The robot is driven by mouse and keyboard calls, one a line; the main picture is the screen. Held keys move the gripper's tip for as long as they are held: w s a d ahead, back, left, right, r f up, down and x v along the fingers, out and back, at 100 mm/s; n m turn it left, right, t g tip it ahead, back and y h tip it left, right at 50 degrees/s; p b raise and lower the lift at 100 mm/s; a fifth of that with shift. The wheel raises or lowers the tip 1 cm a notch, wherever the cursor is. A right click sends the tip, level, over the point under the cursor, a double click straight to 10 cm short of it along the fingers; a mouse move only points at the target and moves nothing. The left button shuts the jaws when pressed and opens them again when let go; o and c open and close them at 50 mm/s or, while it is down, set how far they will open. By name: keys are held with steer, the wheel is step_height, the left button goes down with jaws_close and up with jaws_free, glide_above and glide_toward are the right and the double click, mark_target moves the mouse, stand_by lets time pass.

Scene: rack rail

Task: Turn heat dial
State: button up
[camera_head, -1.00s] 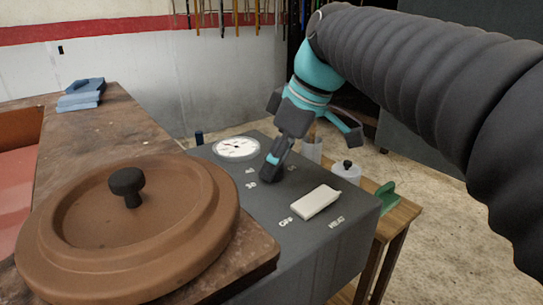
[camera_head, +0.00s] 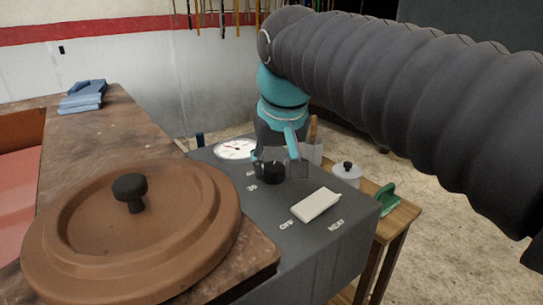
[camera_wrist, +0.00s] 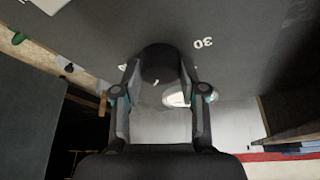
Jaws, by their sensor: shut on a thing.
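A black round dial (camera_head: 273,173) sits on top of a dark grey control box (camera_head: 345,262), with pale number marks beside it. My gripper (camera_head: 280,171) points down over the dial, with a finger on each side. In the wrist view my gripper (camera_wrist: 160,80) is shut on the dial (camera_wrist: 158,60), which sits between the two fingertips. A "30" mark shows beside it there. A white lever switch (camera_head: 316,205) lies nearer on the same box, between the words OFF and HEAT. The fingers partly hide the dial and its marks.
A white round gauge (camera_head: 236,149) is set in the box behind the dial. A large brown lid (camera_head: 75,225) with a black knob is at the left. A white pot (camera_head: 346,173) and a green object (camera_head: 386,197) stand on a wooden table at the right.

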steer(key=m+h, duration=0.1)
steer(key=m, duration=0.3)
steer(key=shift+a+m+h+p, duration=0.15)
steer(key=shift+m+h+p, duration=0.15)
steer(key=shift+h+p, duration=0.1)
steer(key=shift+f+m+g+h, duration=0.1)
steer(key=shift+m+g+h, duration=0.5)
steer(key=shift+m, duration=1.4)
steer(key=o, duration=1.1)
steer(key=v, duration=1.2)
steer(key=shift+s+a, duration=0.1)
steer(key=shift+a, duration=0.1)
steer(key=shift+f, duration=0.1)
